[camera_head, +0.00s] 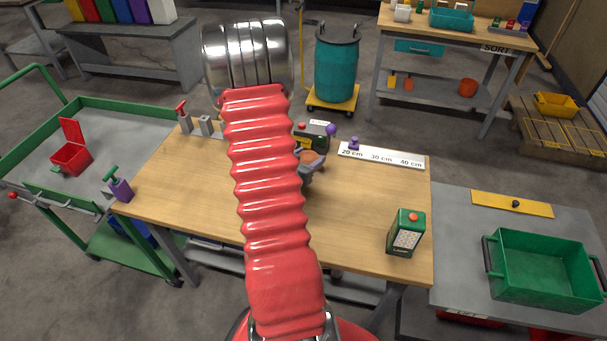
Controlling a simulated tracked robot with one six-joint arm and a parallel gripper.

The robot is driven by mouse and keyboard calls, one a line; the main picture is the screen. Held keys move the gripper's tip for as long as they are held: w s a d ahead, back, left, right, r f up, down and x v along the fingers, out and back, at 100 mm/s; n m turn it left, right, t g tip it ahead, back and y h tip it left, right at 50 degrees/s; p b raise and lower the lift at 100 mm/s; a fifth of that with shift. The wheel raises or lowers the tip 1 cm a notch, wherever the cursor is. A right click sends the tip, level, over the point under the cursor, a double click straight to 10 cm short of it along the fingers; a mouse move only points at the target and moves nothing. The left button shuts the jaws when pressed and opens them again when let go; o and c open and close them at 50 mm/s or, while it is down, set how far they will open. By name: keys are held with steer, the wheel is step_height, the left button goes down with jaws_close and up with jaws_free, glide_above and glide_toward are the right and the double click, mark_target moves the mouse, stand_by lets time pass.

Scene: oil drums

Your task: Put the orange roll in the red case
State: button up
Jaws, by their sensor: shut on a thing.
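The red case (72,155) stands with its lid up on the grey top of the green cart at the left. My gripper (311,166) is over the middle of the wooden table, partly hidden behind my red ribbed arm. It is shut on the orange roll (313,156), of which only a small part shows between the grey fingers. I cannot tell whether the roll touches the table.
The green cart (110,104) has a raised rim and stands left of the wooden table (190,205). A green box (406,232), a ruler strip (381,156) and grey blocks (205,125) are on the table. Its front left is clear.

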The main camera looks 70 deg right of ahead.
steer(key=shift+f, duration=1.3)
steer(key=shift+f, duration=0.1)
steer(key=shift+f, duration=2)
steer(key=o, duration=1.1)
steer(key=shift+f, duration=0.1)
steer(key=v, duration=1.2)
steer(key=shift+w, duration=0.1)
